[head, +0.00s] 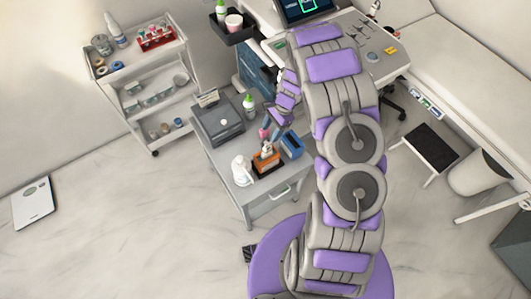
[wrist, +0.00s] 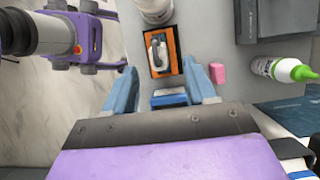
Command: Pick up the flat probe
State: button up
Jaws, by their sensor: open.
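What looks like the flat probe (wrist: 157,55), a pale grey piece, sits on a dark block with an orange border (wrist: 176,62) in the wrist view. In the head view the orange-bordered block (head: 265,164) stands on a small grey cart (head: 223,158), with a pale piece on top. My gripper (wrist: 161,72) is open and empty, its blue fingers apart on either side of the view, with the block beyond and between them. In the head view my gripper (head: 272,127) is above the cart, just behind the block. How far it is above the probe is unclear.
A blue box (head: 291,145) is right of the block. A white object (head: 241,171) is at its left. A pink item (wrist: 217,73) and a green-capped bottle (wrist: 282,68) stand to the right in the wrist view. A grey machine (head: 217,120) fills the cart's back.

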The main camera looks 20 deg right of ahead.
aim_at(266, 143)
jog(key=shift+s+a+f, duration=0.15)
jog(key=shift+f, duration=1.25)
jog(key=b+x, duration=0.1)
jog(key=x, duration=0.2)
jog(key=shift+s+f, duration=0.1)
jog(key=shift+f, duration=0.2)
jog(key=shift+a+f+b, duration=0.3)
jog(key=shift+a+f, duration=0.1)
jog(key=shift+d, duration=0.25)
jog(key=c, duration=0.4)
jog(key=shift+a, duration=0.1)
jog(key=c, duration=0.6)
jog(key=shift+o, duration=0.2)
jog(key=shift+r, duration=0.1)
